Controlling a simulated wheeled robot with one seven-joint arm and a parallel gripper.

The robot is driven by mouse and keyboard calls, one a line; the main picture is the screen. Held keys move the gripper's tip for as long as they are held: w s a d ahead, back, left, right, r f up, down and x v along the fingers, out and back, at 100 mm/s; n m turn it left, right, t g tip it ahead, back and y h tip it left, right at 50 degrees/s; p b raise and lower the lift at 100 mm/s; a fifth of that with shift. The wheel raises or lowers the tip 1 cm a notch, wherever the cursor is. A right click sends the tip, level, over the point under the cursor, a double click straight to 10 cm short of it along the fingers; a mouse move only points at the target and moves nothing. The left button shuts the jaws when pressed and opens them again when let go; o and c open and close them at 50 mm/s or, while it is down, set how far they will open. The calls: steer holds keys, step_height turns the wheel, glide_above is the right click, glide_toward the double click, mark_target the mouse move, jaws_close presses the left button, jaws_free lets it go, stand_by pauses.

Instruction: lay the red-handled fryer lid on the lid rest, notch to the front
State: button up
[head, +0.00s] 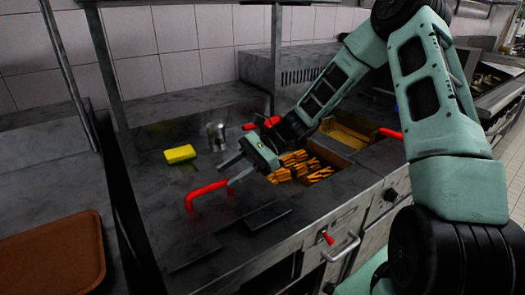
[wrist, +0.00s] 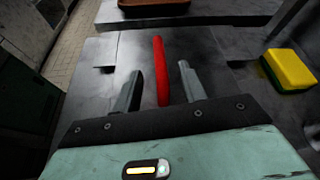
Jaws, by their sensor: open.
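The lid's red arched handle (head: 205,190) stands upright above a dark grey, flat surface at the left of the fryer. The lid plate blends into the dark counter, so its outline and notch are hard to tell. My gripper (head: 233,172) is open and empty at the right end of the handle. In the wrist view, the red handle (wrist: 161,70) shows between the two spread fingers of my gripper (wrist: 158,85), with gaps on both sides. I cannot make out the lid rest for certain; a dark flat slab (head: 267,216) lies near the front edge.
Fries (head: 300,166) fill the fryer well on the right, with other red handles (head: 390,133) behind. A yellow sponge (head: 180,154) and a metal cup (head: 217,134) stand behind the lid handle. A brown tray (head: 55,250) lies at the left. A post (head: 276,60) rises behind.

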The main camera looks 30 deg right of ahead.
steer(key=w+v, duration=0.1)
steer(key=v, duration=1)
steer(key=s+a+n+g+h, duration=0.6)
steer(key=s+a+n, duration=0.45)
steer(key=a, duration=0.55)
steer(key=s+a+n+t+h, duration=0.2)
steer(key=s+a+n+h, duration=0.1)
steer(key=s+n, duration=0.3)
steer(key=s+a+n+t+h, duration=0.2)
steer(key=s+a+n+h, duration=0.1)
steer(key=s+n, duration=0.4)
steer(key=s+h, duration=0.1)
steer(key=s, duration=0.2)
steer(key=shift+t, duration=0.4)
steer(key=shift+f+n, duration=0.1)
steer(key=shift+n, duration=0.15)
steer(key=shift+c, duration=0.5)
steer(key=shift+d, duration=0.15)
